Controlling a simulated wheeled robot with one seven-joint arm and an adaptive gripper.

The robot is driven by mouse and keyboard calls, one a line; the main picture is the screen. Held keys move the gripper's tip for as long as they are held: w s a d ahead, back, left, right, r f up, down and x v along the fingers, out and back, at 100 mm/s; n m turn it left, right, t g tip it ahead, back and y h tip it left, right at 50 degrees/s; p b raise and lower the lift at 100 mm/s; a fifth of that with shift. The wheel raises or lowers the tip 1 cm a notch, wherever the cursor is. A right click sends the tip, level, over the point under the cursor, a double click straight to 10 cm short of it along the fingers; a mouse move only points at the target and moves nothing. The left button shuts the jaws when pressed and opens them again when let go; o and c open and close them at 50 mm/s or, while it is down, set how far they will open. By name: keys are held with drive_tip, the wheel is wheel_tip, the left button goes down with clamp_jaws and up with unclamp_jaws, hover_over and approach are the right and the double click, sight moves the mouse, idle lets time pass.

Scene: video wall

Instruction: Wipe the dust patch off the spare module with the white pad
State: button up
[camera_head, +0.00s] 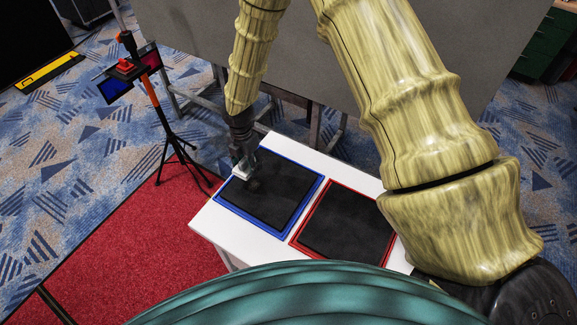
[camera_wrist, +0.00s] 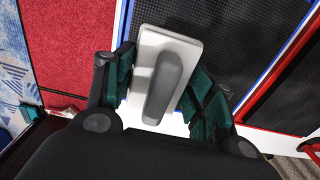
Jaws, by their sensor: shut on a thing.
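My gripper (camera_head: 243,160) is shut on the white pad (camera_head: 247,166) by its grey handle. In the wrist view the green fingers (camera_wrist: 162,90) are on either side of the grey handle (camera_wrist: 164,85), and the white pad (camera_wrist: 185,45) lies beneath it. Two dark modules are on the white table: one in a blue frame (camera_head: 265,200), one in a red frame (camera_head: 345,225). The pad is over the blue-framed module near its upper left edge. I cannot tell whether it touches the surface. No dust patch stands out clearly; the pad and gripper hide part of the blue-framed module.
The white table (camera_head: 216,222) is small, with narrow bare margins around the frames. A large grey panel (camera_head: 340,50) stands behind it on metal legs. A tripod stand (camera_head: 168,130) with a red-topped part is at the left. Red carpet (camera_head: 150,240) lies left of the table.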

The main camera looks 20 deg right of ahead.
drive_tip(key=shift+r+p, duration=0.35)
drive_tip(key=shift+r, duration=0.45)
